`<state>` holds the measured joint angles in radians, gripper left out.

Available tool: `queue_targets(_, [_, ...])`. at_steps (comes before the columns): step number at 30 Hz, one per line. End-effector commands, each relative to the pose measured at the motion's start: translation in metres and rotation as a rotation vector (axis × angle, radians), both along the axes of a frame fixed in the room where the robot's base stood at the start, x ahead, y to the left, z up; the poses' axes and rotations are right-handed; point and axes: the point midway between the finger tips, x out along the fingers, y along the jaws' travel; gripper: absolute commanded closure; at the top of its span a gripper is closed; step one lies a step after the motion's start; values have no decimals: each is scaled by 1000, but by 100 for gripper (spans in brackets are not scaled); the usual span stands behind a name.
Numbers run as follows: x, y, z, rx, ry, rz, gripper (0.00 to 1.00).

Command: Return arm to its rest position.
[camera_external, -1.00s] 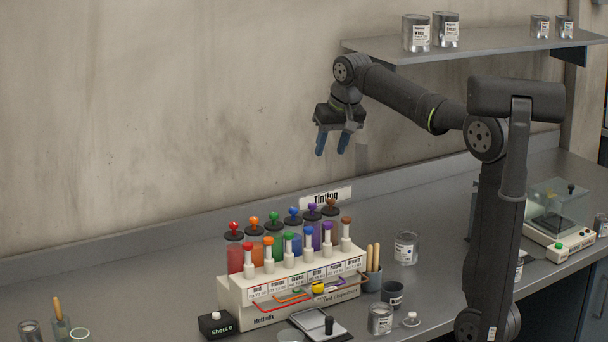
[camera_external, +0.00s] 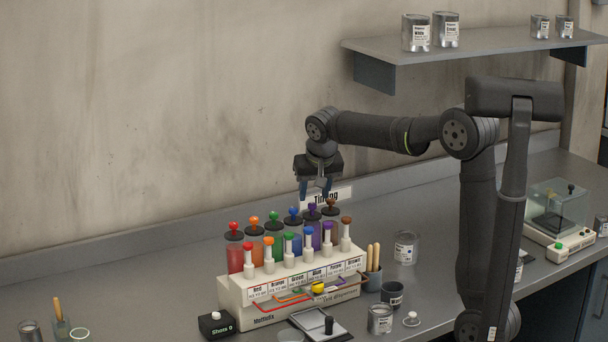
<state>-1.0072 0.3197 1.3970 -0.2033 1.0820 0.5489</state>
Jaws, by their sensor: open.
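My gripper (camera_external: 315,190) hangs from my bent arm with its blue fingers pointing down. It is open, and I see nothing between the fingers. It is in front of the Tinting sign (camera_external: 341,197) in the picture and just above the back row of coloured knobs on the tinting dispenser (camera_external: 262,309). I cannot tell whether the fingers touch any knob. The arm reaches out to the left from its upright part at the right of the picture.
A wall shelf (camera_external: 470,47) with several cans is behind the arm. Around the dispenser stand a Shots counter (camera_external: 216,325), a dark cup (camera_external: 392,293), a can (camera_external: 380,318) and another can (camera_external: 405,247). A balance (camera_external: 557,222) stands at the right. The bench behind the dispenser's left is clear.

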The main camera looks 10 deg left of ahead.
Motion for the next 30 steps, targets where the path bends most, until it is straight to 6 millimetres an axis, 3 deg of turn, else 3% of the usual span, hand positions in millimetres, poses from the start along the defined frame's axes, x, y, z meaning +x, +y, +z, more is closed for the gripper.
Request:
queue_targets(3, [8, 4, -24, -4, 2, -1, 58])
queue_targets(6, [13, 6, -35, -1, 1, 38, 58])
queue_targets(30, [15, 4, -35, -1, 1, 512, 58])
